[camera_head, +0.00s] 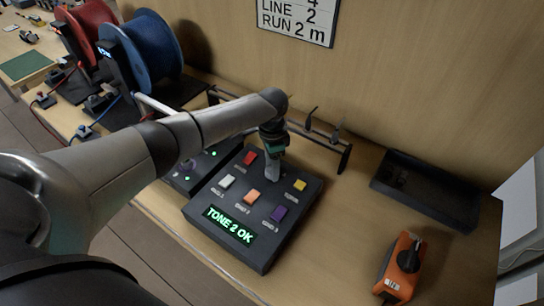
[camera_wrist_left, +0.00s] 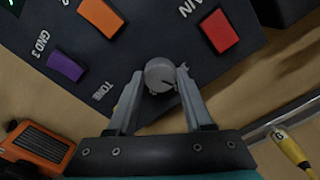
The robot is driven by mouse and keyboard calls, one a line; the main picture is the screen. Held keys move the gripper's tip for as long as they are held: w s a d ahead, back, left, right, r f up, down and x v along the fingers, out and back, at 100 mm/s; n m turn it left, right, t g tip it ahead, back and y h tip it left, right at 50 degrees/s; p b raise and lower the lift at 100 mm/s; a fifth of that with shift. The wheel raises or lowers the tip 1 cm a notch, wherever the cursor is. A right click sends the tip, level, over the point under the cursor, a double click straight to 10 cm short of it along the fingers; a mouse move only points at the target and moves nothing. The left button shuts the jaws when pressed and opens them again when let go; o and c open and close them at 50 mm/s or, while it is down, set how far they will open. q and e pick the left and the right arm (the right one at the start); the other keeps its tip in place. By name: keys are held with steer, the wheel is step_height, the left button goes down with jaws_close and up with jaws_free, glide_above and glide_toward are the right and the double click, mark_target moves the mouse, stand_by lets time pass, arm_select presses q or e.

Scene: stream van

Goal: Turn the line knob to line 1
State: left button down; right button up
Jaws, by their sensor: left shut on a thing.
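A dark button box (camera_head: 272,241) stands on the workbench, and its green display (camera_head: 229,225) reads "TONE 2 OK". In the head view my left gripper (camera_head: 271,180) reaches down onto the box between the red and yellow buttons and hides what it holds. In the left wrist view my left gripper (camera_wrist_left: 160,88) is shut on a round grey knob (camera_wrist_left: 159,70), a finger on each side. A dark mark on the knob points toward the lower right of that view. The knob's own label is not visible. My right gripper is not in view.
Around the knob are a red button (camera_head: 250,158), a yellow button (camera_head: 299,185), and white, orange and purple ones. A second box (camera_head: 187,179) with green lights adjoins on the left. A black tray (camera_head: 425,190) and an orange device (camera_head: 401,268) stand at right.

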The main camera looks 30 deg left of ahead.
arm_select(q)
steer(key=n+p, duration=0.3)
steer(key=shift+d+r+n, duration=0.1)
steer(key=shift+r+n, duration=0.05)
steer(key=shift+n, duration=0.15)
steer(key=shift+n+p, duration=1.1)
steer(key=shift+n, duration=0.7)
steer(key=shift+c, duration=1.6)
jaws_free()
steer(key=shift+r+p, duration=0.35)
steer(key=shift+r, duration=0.1)
step_height(320, 180, up, 14)
steer(key=p, duration=0.3)
